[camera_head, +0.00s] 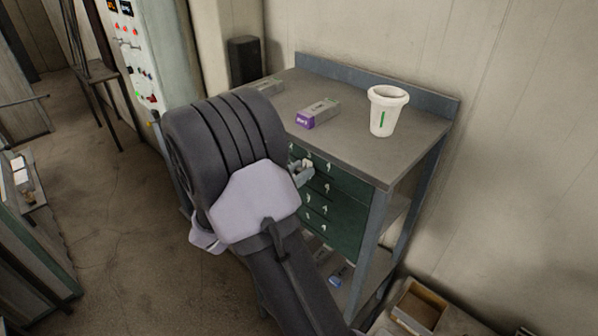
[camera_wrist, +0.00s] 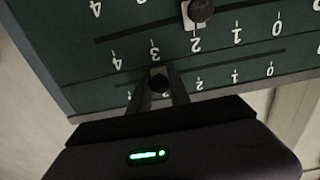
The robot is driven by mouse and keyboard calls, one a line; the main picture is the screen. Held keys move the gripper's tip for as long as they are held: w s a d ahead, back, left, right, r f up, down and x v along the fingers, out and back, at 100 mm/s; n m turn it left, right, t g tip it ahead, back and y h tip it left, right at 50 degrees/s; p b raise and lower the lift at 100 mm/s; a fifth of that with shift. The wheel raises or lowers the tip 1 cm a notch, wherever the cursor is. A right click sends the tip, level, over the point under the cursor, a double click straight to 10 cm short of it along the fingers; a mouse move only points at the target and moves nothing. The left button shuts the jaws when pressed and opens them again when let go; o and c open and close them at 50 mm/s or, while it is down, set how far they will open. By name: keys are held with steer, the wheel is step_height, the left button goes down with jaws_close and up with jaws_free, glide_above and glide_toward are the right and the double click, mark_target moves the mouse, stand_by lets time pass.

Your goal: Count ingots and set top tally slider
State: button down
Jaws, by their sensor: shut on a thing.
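A green tally panel (camera_wrist: 80,75) with slider slots and white digits fills the upper wrist view, upside down. My gripper (camera_wrist: 160,94) is shut on a dark slider knob (camera_wrist: 158,80) in the slot nearest the panel's lower picture edge. That knob stands left of that slot's 2; the label at it is hidden by my fingers. Another slider knob (camera_wrist: 200,10) sits near 2 on the adjacent slot. In the head view, my gripper (camera_head: 303,170) is at the upper part of the green panel (camera_head: 345,220). A grey ingot with a purple end (camera_head: 318,113) and another grey ingot (camera_head: 268,87) lie on the bench.
A white cup (camera_head: 382,112) with a green mark stands on the bench top (camera_head: 350,145). Box-like pieces, one with a blue end (camera_head: 341,275), lie on the lower shelf. An open cardboard box (camera_head: 418,305) is at the lower right.

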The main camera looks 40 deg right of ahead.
mark_target(294, 159)
steer(key=shift+w+f+b, duration=0.15)
steer(key=shift+b, duration=0.2)
steer(key=w+b, duration=0.1)
steer(key=b, duration=0.1)
steer(key=w+b, duration=0.4)
steer(key=b, duration=0.1)
steer(key=shift+a+f, duration=0.25)
steer(key=shift+w+r, duration=0.35)
steer(key=shift+r, duration=0.05)
steer(key=c, duration=1.2)
jaws_free()
steer(key=shift+c, duration=0.2)
